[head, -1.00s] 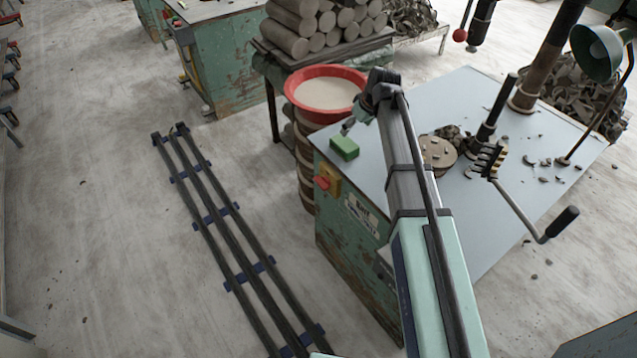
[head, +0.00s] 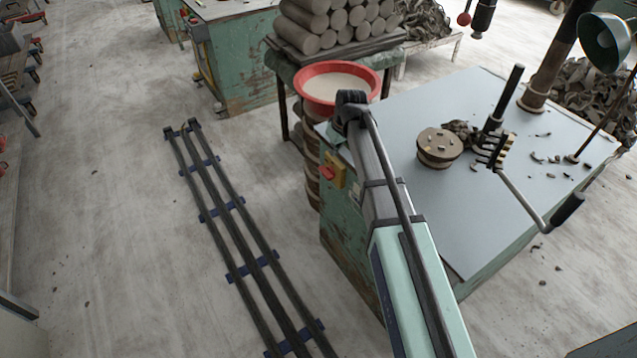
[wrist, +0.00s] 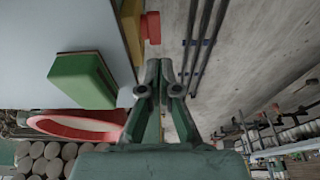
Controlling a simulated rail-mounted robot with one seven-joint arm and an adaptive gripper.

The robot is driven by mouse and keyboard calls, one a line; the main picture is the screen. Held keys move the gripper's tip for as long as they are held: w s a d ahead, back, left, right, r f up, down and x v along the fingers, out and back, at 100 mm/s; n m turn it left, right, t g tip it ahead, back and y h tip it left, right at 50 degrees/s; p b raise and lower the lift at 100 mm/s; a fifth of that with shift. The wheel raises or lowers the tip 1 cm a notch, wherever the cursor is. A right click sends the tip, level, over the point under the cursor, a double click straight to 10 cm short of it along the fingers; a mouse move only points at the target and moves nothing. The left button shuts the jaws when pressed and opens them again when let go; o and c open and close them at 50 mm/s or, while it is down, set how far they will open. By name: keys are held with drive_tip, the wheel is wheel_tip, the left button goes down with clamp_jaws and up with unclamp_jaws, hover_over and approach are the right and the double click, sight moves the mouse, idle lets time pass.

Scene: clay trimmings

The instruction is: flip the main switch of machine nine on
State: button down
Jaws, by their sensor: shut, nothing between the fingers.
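The machine (head: 345,240) is a worn green cabinet with a pale grey top. On its left side face is a yellow switch box (head: 337,172) with a red knob (head: 328,173). In the wrist view the yellow box (wrist: 131,25) and red knob (wrist: 152,27) show at the top, beyond the fingertips. I cannot tell the switch position, and no machine number is readable. My gripper (wrist: 159,63) is shut and empty, beside the machine's edge and apart from the knob. In the head view it is mostly hidden behind my arm.
A green block (wrist: 82,82) lies on the machine top near the edge. A red basin (head: 336,83) stands behind the corner. A round wooden piece (head: 438,147) and a crank handle (head: 567,211) are on the top. Floor rails (head: 235,225) run left; floor between is clear.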

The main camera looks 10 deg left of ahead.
drive_tip(key=shift+w, duration=0.1)
drive_tip(key=p, duration=0.4)
approach(327, 178)
drive_tip(key=x, duration=0.5)
drive_tip(key=shift+w+a+f, duration=0.1)
drive_tip(key=shift+w+a, duration=0.1)
drive_tip(key=shift+w, duration=0.2)
drive_tip(key=shift+f, duration=0.75)
drive_tip(key=shift+s+f+b, duration=0.15)
drive_tip(key=shift+b, duration=0.5)
